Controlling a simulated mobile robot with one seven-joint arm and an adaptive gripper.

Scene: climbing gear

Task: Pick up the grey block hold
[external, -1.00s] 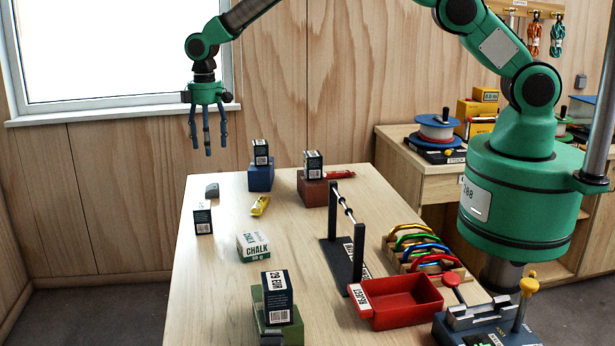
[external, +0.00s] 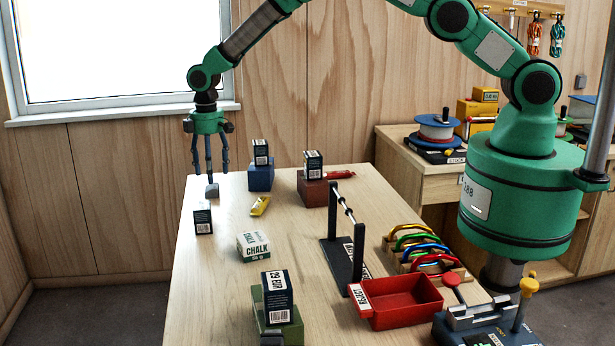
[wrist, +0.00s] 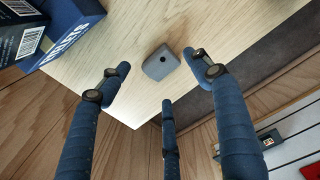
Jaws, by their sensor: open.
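The grey block hold (external: 212,190) lies on the table near its far left corner. In the wrist view it is a small grey wedge-like block (wrist: 160,63) with a dark round hole, lying on the pale wood close to the table edge. My gripper (external: 211,170) points down above the hold, its blue fingers spread. In the wrist view the open fingers (wrist: 160,85) frame the hold with nothing between them. In the external view the fingertips partly overlap the hold, and I cannot tell the exact gap.
A dark box (external: 203,220) stands just in front of the hold. A boxed blue block (external: 261,178) is to the right, with a yellow item (external: 260,206) nearby. A chalk box (external: 253,247) and red bin (external: 402,301) sit nearer. The table edge is close on the left.

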